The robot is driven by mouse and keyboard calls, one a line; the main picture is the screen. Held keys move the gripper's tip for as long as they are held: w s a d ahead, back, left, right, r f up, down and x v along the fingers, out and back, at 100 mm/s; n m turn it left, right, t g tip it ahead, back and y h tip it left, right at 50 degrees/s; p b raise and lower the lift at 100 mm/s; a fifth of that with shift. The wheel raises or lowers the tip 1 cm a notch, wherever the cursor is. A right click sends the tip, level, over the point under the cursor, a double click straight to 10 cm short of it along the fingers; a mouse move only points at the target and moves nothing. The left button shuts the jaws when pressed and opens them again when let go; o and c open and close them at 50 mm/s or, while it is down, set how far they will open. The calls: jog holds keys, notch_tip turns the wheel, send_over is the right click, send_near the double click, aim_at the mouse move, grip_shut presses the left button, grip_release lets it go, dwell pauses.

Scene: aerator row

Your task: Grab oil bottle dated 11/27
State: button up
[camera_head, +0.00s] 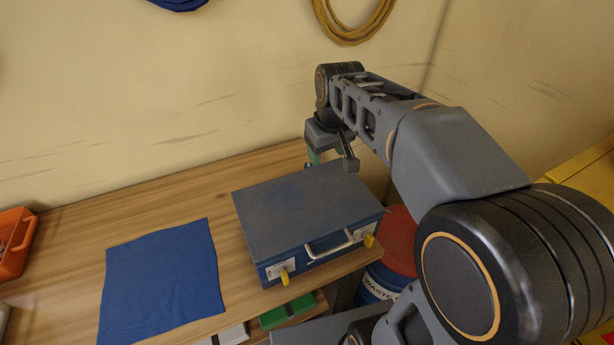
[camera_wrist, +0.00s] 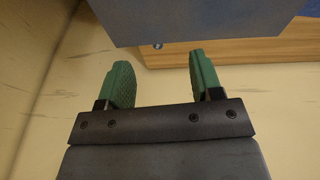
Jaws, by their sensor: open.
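No oil bottle and no date label shows in either view. My gripper (camera_head: 330,158) is over the back edge of a closed blue-grey metal case (camera_head: 300,213) in the head view. In the wrist view my gripper (camera_wrist: 160,80) has its two green fingers spread apart with nothing between them. The case (camera_wrist: 200,18) shows just beyond the fingertips there. The space behind the case is partly hidden by my arm and the case itself.
The case has a handle and yellow latches and stands on a wooden bench (camera_head: 75,235). A blue cloth (camera_head: 163,280) lies to its left. An orange bin (camera_head: 14,245) is at the far left. A red-topped blue drum (camera_head: 398,240) stands right of the bench. A wall runs behind.

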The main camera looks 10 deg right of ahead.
jog(key=w+f+n+g, duration=0.1)
jog(key=w+n, duration=0.1)
jog(key=w, duration=0.6)
jog(key=n+g+b, duration=0.1)
jog(key=n+g, duration=0.1)
send_over(309, 165)
notch_tip(309, 165, down, 12)
jog(key=shift+w+a+f, duration=0.1)
jog(key=shift+f, duration=0.05)
jog(key=shift+f+p, duration=0.4)
jog(key=shift+f, duration=2.75)
jog(key=shift+c, duration=0.4)
grip_shut()
